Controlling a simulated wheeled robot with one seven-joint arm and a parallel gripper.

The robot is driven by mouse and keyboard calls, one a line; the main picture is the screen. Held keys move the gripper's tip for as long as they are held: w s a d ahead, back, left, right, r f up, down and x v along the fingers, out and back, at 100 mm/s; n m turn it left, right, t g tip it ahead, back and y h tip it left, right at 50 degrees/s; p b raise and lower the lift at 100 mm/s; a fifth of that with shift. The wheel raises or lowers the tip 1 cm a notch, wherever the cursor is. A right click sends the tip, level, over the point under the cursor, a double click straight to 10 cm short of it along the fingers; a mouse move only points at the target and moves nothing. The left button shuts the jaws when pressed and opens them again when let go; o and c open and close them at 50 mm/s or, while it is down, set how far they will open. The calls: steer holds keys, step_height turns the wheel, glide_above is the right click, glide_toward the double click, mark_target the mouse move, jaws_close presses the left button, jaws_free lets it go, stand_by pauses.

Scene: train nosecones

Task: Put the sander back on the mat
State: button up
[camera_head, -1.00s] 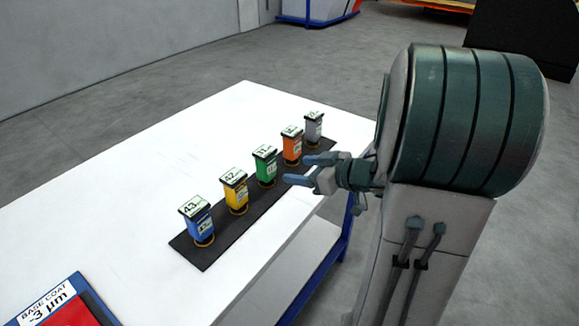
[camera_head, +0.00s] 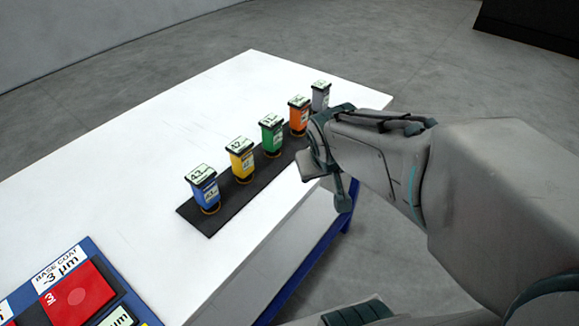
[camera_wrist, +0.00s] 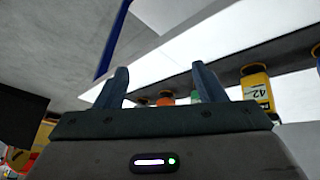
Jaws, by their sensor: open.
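Several sanders stand upright in a row on the black mat (camera_head: 209,222): blue 43 (camera_head: 205,189), yellow 42 (camera_head: 241,160), green (camera_head: 271,135), orange (camera_head: 299,117) and grey (camera_head: 320,96). My gripper (camera_wrist: 162,78) is open with nothing held between its fingers. In the wrist view, the orange sander (camera_wrist: 166,99) and green sander (camera_wrist: 195,97) show beyond the fingers, and the yellow sander (camera_wrist: 257,88) is to their right. In the head view my wrist is beside the grey and orange end of the row and hides that part of the mat; the fingers are not clearly seen there.
The mat lies along the right edge of a white table (camera_head: 140,165) with a blue frame. A blue board with a red pad (camera_head: 76,296) labelled base coat is at the lower left. The table left of the mat is clear. Grey floor surrounds it.

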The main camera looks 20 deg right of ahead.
steer(key=s+a+g+y, duration=0.2)
steer(key=s+a+g, duration=0.1)
steer(key=s+a, duration=0.3)
steer(key=shift+s+a+f, duration=0.15)
steer(key=shift+s+f, duration=0.2)
steer(key=shift+s, duration=0.5)
steer(key=p+v, duration=0.2)
steer(key=w+p+v, duration=0.1)
steer(key=p+v, duration=0.1)
steer(key=shift+r, duration=0.3)
